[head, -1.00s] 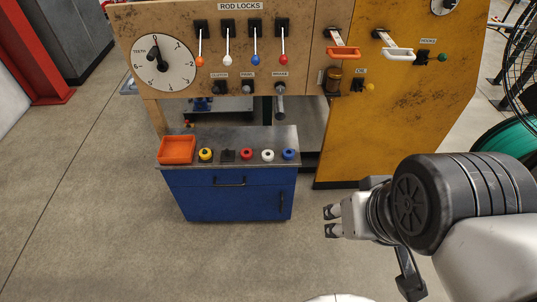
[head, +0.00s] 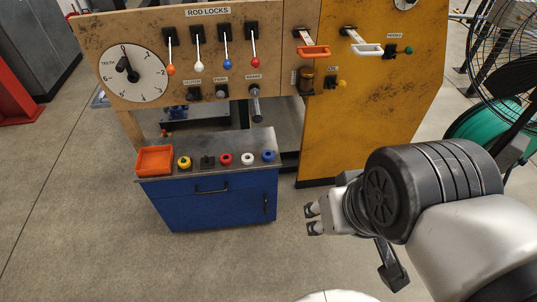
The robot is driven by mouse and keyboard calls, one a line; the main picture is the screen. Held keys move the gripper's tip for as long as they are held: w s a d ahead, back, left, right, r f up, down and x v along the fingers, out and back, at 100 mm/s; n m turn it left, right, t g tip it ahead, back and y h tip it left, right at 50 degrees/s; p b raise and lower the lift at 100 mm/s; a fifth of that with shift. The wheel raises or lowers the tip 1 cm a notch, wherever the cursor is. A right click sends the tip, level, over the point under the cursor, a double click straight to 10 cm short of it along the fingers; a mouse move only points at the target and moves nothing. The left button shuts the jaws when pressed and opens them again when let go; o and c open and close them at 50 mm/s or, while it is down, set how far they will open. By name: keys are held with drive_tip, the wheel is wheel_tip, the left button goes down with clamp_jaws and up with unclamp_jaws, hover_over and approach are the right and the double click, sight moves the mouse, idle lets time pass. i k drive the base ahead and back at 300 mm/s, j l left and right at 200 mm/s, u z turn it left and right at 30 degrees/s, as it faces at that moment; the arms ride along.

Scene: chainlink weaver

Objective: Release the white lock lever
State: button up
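The white lock lever (head: 199,66) hangs from its black mount below the ROD LOCKS sign (head: 208,12) on the tan panel. It points down, with its white ball at the lower end. An orange lever (head: 171,69) is to its left; a blue lever (head: 228,62) and a red lever (head: 255,61) are to its right. My gripper (head: 309,220) is in front of the panel, low and right of the levers, well apart from them. Its two fingertips point left with a gap between them, and nothing is held.
A blue cabinet (head: 208,209) stands below the panel, with an orange tray (head: 154,161) and several coloured knobs on top. Orange (head: 314,52) and white (head: 367,49) handles jut from the right side. A caged fan (head: 505,60) stands far right. Floor in front is clear.

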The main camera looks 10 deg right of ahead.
sight(199, 68)
drive_tip(key=i+j+z, duration=0.1)
drive_tip(key=j+z, duration=0.15)
drive_tip(key=j, duration=0.4)
drive_tip(key=j+z, duration=0.25)
drive_tip(key=j, duration=0.45)
drive_tip(key=i, duration=0.05)
